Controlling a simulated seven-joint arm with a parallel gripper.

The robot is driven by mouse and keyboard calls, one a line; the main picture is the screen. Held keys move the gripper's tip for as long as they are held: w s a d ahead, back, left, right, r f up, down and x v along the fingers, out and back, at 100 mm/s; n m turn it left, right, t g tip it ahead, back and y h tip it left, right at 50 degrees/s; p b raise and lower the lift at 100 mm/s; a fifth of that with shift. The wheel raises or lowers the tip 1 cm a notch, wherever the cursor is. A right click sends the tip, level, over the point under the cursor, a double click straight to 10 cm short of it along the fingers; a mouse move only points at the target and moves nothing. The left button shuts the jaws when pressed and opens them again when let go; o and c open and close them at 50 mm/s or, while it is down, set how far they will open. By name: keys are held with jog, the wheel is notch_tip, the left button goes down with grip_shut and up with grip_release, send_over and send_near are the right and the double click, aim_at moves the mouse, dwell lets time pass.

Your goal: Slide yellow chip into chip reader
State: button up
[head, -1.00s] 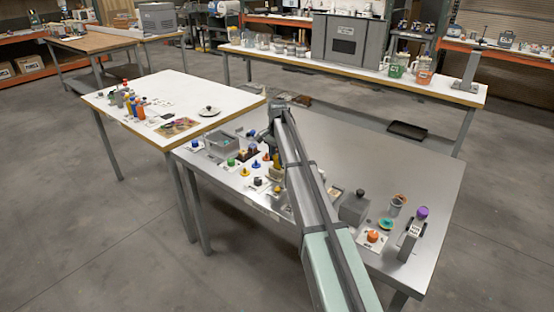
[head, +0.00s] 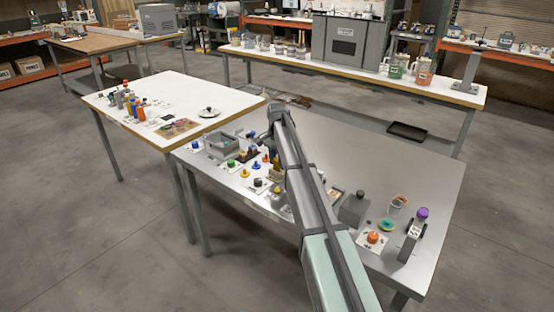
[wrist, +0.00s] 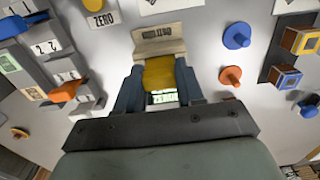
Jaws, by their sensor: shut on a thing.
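The yellow chip (wrist: 160,74) is between the two blue-grey fingers of my gripper (wrist: 159,86) in the wrist view, and the jaws are shut on it. A beige block with a dark printed label (wrist: 158,40), which looks like the chip reader, lies directly beyond the chip. The chip's far edge meets the block's near edge in the picture; I cannot tell whether any of it is inside. A pale green label shows at the chip's near end. In the head view my gripper is low over the metal table, and a bit of yellow (head: 277,161) shows beside it.
In the wrist view, an orange knob (wrist: 231,76) and a blue knob (wrist: 237,36) stand to the right, near blocks in a dark holder (wrist: 284,45). A grey rack (wrist: 52,60) with numbered labels is at left. In the head view, a grey bin (head: 222,146) stands left of my gripper.

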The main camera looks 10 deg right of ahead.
jog(key=shift+f, duration=1.1)
jog(key=shift+r, duration=0.1)
jog(key=shift+r, duration=1.4)
dwell(0.4)
jog(key=shift+f, duration=1.5)
dwell(0.8)
jog(key=shift+r, duration=0.2)
jog(key=shift+r, duration=1.35)
jog(key=shift+f, duration=0.5)
dwell(0.7)
